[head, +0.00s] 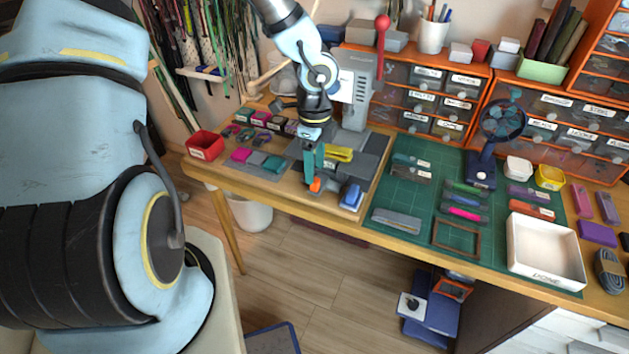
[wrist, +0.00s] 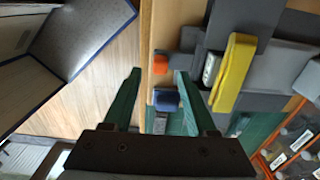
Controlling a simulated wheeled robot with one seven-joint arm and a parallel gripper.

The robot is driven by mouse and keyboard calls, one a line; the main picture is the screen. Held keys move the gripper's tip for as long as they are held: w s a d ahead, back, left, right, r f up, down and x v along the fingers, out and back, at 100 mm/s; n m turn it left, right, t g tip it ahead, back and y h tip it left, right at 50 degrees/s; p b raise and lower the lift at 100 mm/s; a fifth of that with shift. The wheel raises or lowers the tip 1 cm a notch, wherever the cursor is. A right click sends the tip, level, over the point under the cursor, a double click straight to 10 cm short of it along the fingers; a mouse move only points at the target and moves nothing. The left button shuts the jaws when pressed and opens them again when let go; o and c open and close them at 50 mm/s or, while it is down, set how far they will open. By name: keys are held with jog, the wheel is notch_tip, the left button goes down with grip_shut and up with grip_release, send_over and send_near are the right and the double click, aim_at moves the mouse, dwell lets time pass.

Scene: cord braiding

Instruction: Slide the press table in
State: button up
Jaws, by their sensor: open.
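The grey press (head: 357,88) with a red ball-ended lever stands at the back of the bench. A flat grey sliding plate, apparently the press table (head: 372,152), extends in front of it toward the bench's front edge; it also shows in the wrist view (wrist: 284,62). At the front are an orange block (wrist: 161,64) and a blue block (wrist: 166,100). My gripper (head: 314,176) points down by these front blocks. In the wrist view its green fingers (wrist: 156,75) are apart with nothing clearly between them. Exact contact cannot be told.
A red bin (head: 205,146) stands at the bench's left end. Right of the press lies a green cutting mat (head: 400,190) with cords, a small fan (head: 499,125) and a white tray (head: 546,250). Orange drawer units (head: 476,72) line the back. Open floor lies in front.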

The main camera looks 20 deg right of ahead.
aim_at(325, 169)
jog(key=shift+f, duration=2.3)
grip_shut()
